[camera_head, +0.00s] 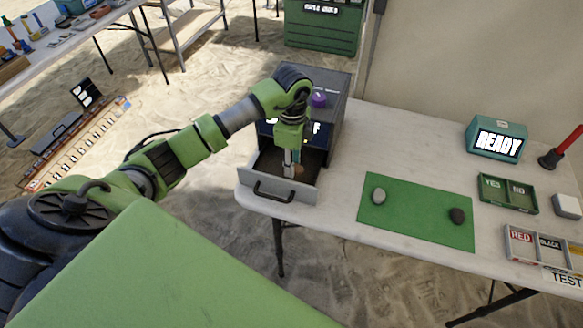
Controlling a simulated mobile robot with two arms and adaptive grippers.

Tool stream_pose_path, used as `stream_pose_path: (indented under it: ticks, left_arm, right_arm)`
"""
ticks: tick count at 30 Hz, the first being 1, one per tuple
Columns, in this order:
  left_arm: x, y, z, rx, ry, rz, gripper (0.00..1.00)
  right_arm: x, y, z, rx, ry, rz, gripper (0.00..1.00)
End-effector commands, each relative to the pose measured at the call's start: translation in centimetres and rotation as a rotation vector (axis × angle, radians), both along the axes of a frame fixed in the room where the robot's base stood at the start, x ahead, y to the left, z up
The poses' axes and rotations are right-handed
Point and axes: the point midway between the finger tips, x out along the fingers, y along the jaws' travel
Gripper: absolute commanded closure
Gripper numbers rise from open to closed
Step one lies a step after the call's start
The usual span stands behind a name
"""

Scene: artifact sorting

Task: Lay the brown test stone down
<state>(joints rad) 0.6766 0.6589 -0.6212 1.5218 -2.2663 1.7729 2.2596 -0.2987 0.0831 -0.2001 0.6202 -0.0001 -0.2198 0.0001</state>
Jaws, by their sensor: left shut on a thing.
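My left gripper (290,163) reaches down into the open drawer (272,189) of the dark box. It is shut on a brown stone, the brown test stone (304,175), which shows only in part beside the fingers, low in the drawer. I cannot tell whether the stone touches the drawer floor. A light grey stone (379,196) and a dark stone (457,215) lie apart on the green mat (415,212). My right gripper is not in view.
The dark box (332,88) with a purple knob (318,99) stands at the table's left end. A READY display (497,138), a YES/NO tray (508,194) and a RED/BLACK tray (538,247) stand at the right. The mat's middle is clear.

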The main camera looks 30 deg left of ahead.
Motion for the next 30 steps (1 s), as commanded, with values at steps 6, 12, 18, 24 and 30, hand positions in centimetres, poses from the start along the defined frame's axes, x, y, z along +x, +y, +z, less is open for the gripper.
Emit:
stream_pose_path:
  ticks: [6, 12, 18, 24, 30]
  left_arm:
    - [0.2, 0.4, -2.4, 0.0, 0.005, 0.0, 0.95]
    - [0.4, 0.5, -3.8, 0.0, -0.001, -0.001, 0.95]
    - [0.4, 0.5, -3.9, 0.0, -0.001, -0.001, 0.95]
    - [0.4, 0.5, -4.1, 0.0, -0.001, 0.0, 0.58]
    - [0.4, 0.5, -4.1, 0.0, 0.0, 0.0, 0.58]
  right_arm:
    - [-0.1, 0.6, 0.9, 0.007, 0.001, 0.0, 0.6]
    - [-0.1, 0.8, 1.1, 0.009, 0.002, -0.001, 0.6]
    - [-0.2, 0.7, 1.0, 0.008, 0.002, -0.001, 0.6]
    - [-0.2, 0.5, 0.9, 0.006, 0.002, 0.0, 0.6]
    - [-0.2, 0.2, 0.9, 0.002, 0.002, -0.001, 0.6]
